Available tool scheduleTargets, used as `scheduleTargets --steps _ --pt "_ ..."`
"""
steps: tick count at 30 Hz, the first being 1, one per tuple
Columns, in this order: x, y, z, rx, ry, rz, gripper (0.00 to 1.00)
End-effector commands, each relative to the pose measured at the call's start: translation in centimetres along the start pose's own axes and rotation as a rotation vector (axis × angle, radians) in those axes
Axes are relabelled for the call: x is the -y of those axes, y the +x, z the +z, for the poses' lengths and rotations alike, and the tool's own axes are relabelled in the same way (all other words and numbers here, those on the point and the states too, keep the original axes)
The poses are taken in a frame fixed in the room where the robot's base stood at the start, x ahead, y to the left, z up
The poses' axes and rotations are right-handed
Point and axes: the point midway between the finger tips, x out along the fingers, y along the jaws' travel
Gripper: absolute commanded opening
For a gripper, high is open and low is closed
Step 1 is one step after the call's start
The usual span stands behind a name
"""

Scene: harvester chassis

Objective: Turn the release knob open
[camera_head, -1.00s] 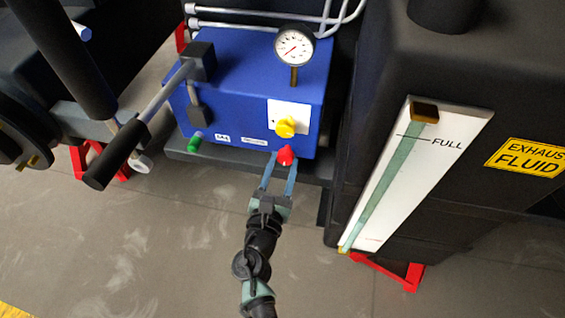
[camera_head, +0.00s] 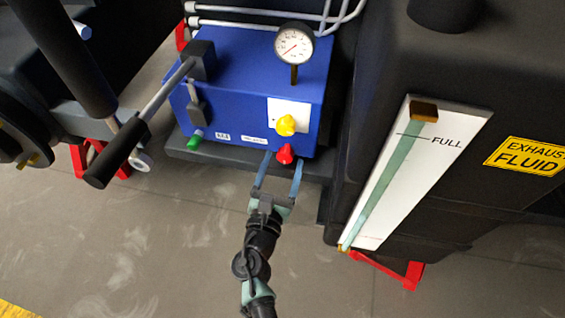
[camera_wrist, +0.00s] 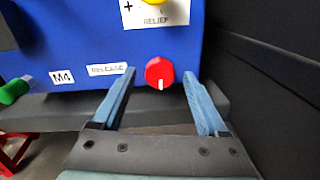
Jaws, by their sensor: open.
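The red release knob (camera_head: 284,154) sits low on the front of the blue box (camera_head: 232,92), right of a "RELEASE" label. In the wrist view the red knob (camera_wrist: 159,73) shows a white mark pointing down. My gripper (camera_head: 279,160) is open with its two blue fingers pointing at the box. In the wrist view my gripper (camera_wrist: 158,78) has one finger on each side of the knob, with gaps on both sides. The fingers appear apart from the knob; how far their tips reach past its face is hard to tell.
A yellow relief knob (camera_head: 286,125) on a white plate is just above the red knob. A green knob (camera_head: 195,139) is at the box's left. A gauge (camera_head: 294,45) stands on top. A black-handled lever (camera_head: 117,152) is at left, a dark tank (camera_head: 462,75) close at right.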

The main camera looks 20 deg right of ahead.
Motion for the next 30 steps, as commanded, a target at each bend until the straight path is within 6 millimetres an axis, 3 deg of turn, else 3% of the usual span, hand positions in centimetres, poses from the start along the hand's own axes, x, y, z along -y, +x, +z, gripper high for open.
scheduleTargets --steps 5,12,18,30 --pt "-0.1 -2.8 0.2 -0.003 -0.004 0.004 0.76" --pt "-0.1 -8.2 0.2 -0.004 -0.003 0.004 0.76" --pt "-0.1 -11.4 0.1 -0.003 -0.002 0.003 0.76" --pt "0.0 -12.7 0.0 0.000 0.000 0.001 0.76"
